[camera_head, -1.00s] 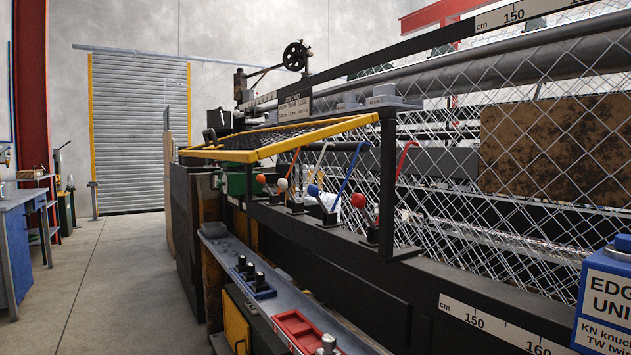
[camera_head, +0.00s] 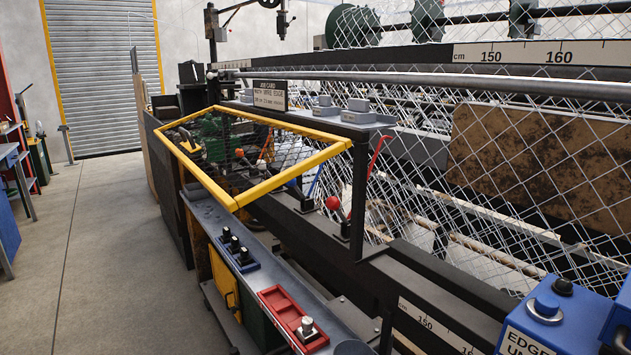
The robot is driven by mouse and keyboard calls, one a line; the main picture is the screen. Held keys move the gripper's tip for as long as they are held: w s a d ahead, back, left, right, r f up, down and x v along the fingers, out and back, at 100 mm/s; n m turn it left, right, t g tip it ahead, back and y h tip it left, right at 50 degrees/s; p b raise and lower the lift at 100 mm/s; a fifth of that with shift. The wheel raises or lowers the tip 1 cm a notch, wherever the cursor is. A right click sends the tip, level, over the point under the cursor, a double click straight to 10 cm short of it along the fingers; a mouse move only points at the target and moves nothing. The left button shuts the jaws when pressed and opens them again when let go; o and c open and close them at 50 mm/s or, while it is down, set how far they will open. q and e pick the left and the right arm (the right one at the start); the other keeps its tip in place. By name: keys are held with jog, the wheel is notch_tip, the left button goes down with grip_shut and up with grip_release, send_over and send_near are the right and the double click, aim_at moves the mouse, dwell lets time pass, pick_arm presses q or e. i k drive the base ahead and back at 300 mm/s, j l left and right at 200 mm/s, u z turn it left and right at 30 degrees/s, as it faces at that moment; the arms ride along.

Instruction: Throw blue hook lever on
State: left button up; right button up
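The blue hook (camera_head: 315,181) shows as a short slanted blue strip on the weaver, just beyond the yellow-framed mesh guard. The guard's front bar (camera_head: 293,174) and mesh cover much of the lever row. The blue hook's lever knob and its position cannot be made out clearly. A red-knobbed lever (camera_head: 333,202) stands to the right of it, below a red hook (camera_head: 376,160) by the black post. Neither of my grippers is in view.
A blue edge unit (camera_head: 545,312) is at lower right. Clear concrete floor (camera_head: 110,270) lies to the left.

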aim_at(292, 183)
jog(key=i+j+z, duration=0.2)
jog(key=z, duration=0.2)
jog(key=i+j+z, duration=0.15)
jog(key=z, duration=0.25)
jog(key=i+j+z, duration=0.1)
jog(key=j+z, duration=0.3)
